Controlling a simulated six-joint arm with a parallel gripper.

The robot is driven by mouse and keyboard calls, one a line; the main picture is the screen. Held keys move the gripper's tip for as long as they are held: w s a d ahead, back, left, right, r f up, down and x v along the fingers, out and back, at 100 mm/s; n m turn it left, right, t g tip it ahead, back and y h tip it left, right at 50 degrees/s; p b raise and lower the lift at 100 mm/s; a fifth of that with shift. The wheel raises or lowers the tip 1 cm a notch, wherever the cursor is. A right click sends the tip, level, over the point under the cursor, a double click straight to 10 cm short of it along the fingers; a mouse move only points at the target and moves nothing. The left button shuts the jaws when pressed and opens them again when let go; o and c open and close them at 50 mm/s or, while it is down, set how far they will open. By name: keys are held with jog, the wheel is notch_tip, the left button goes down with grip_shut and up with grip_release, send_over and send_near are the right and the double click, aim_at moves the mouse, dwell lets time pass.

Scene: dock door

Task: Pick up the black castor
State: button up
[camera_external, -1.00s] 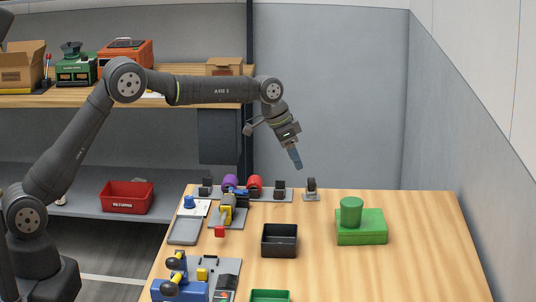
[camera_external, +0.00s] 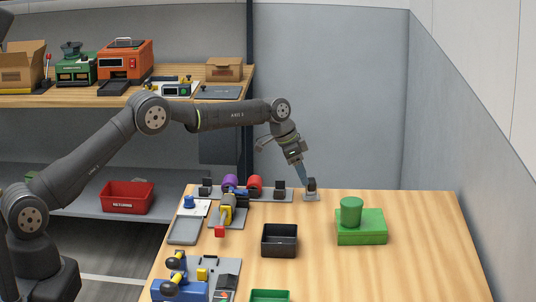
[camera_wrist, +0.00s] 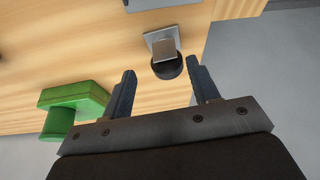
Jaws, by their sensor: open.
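The black castor (camera_external: 312,184) stands upright on its grey plate at the far edge of the table. In the wrist view the castor (camera_wrist: 168,68) shows its dark round wheel and grey metal bracket beyond the fingertips. My gripper (camera_external: 304,180) is just above and beside the castor in the external view. In the wrist view my gripper (camera_wrist: 160,75) is open, with one finger on each side of the castor's wheel. The fingers do not visibly touch the castor.
A green block with a cylinder on top (camera_external: 362,228) sits to the right; it also shows in the wrist view (camera_wrist: 75,103). A black open box (camera_external: 279,241) is nearer the front. A grey rack with purple and red rollers (camera_external: 265,196) lies left of the castor. The right of the table is clear.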

aim_at(309, 186)
jog(key=shift+w+x, duration=0.2)
jog(key=shift+x, duration=1.25)
jog(key=shift+w+x, duration=0.15)
jog(key=shift+x, duration=1.35)
jog(key=shift+r, duration=0.1)
grip_shut()
jog(key=shift+r, duration=0.1)
